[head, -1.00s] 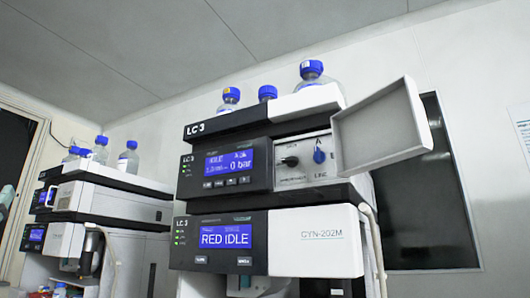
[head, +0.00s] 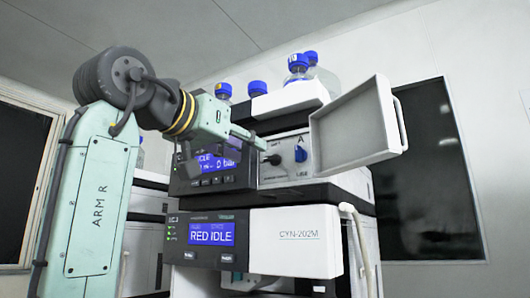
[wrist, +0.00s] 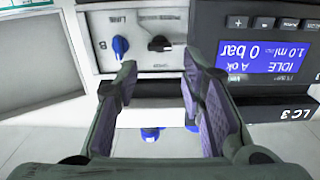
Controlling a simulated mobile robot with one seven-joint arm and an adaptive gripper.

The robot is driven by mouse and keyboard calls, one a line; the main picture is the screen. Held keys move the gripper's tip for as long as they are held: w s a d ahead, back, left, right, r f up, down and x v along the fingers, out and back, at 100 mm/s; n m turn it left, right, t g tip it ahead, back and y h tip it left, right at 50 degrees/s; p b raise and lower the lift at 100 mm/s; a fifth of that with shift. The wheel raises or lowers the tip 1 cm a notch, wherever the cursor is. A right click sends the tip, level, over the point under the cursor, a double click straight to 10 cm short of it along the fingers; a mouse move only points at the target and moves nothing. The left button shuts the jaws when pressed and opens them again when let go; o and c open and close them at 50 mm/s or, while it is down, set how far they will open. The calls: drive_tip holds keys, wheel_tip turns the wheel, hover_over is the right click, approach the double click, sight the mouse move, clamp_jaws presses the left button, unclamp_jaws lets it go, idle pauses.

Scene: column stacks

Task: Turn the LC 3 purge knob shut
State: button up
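The LC 3 pump module has a light panel (head: 285,172) with two knobs. The black knob (head: 272,159) is on the left in the head view; its handle lies roughly level. The blue knob (head: 300,154) beside it is upright, by the letter A and a LINE label. The black knob's label is too small to read. My gripper (head: 252,141) is in front of the panel, left of the black knob. In the upside-down wrist view, my gripper (wrist: 158,60) is open and empty; the black knob (wrist: 159,43) shows between its fingertips, seemingly apart from them.
An open door (head: 355,125) swings out to the right of the knobs. The pump display (wrist: 262,58) reads IDLE and 0 bar. Blue-capped bottles (head: 298,68) stand on top. The lower module (head: 295,240) reads RED IDLE. A pale tube (head: 358,235) hangs at its right side.

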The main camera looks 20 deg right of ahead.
sight(270, 158)
drive_tip(key=p+x, duration=0.2)
drive_tip(key=x, duration=0.6)
clamp_jaws()
